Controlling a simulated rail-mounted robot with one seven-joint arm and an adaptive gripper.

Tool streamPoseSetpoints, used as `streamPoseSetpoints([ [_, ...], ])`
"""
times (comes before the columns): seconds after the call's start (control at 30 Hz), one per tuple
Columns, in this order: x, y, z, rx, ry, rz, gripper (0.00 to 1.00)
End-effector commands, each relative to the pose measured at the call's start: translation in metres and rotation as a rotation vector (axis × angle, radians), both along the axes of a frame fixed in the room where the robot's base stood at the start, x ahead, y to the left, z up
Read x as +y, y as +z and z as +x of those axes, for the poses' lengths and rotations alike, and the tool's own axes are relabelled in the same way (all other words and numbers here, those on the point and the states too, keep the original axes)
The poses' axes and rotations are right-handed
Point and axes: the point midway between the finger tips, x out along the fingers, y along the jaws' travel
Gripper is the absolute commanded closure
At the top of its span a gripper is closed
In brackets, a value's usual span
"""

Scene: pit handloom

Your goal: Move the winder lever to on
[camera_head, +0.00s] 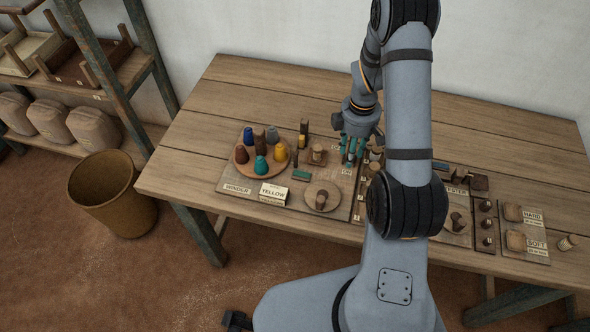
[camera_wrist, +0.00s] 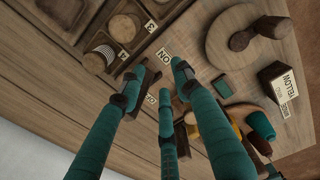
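The winder board (camera_head: 228,178) lies on the left of the table, with WINDER and YELLOW signs at its front. My gripper (camera_head: 351,157), with several teal fingers, points down at the board's right edge, by the ON label. In the wrist view the fingertips (camera_wrist: 154,82) are apart, and my gripper looks open. A dark wooden piece (camera_wrist: 148,78), which looks like the winder lever, shows between the fingertips, near the ON label (camera_wrist: 163,54) and a partly hidden label that looks like OFF (camera_wrist: 151,99). I cannot tell whether a finger touches it. My arm and fingers hide the lever in the head view.
A round tray (camera_head: 246,168) of coloured cones stands on the board's left. A round wooden disc (camera_head: 322,197) with a knob lies in front of my gripper. Compartments with wooden pieces (camera_wrist: 125,28) lie beside the board. The table's back (camera_head: 265,95) is clear.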

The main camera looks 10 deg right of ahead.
Motion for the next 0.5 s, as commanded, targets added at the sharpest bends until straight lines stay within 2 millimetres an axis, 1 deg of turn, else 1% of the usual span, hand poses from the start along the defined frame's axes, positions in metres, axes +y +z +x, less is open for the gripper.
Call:
streamPoseSetpoints([
  [0.03, 0.0000, -0.0001, -0.0001, 0.000, 0.000, 0.000, 0.65],
  [0.1, 0.0000, -0.0001, -0.0002, 0.000, 0.000, 0.000, 0.61],
  [0.13, 0.0000, -0.0001, -0.0002, 0.000, 0.000, 0.000, 0.61],
  [0.37, 0.0001, 0.0001, -0.0003, 0.000, 0.000, 0.000, 0.61],
  [0.5, 0.0001, 0.0051, -0.0002, 0.000, 0.000, 0.000, 0.61],
])
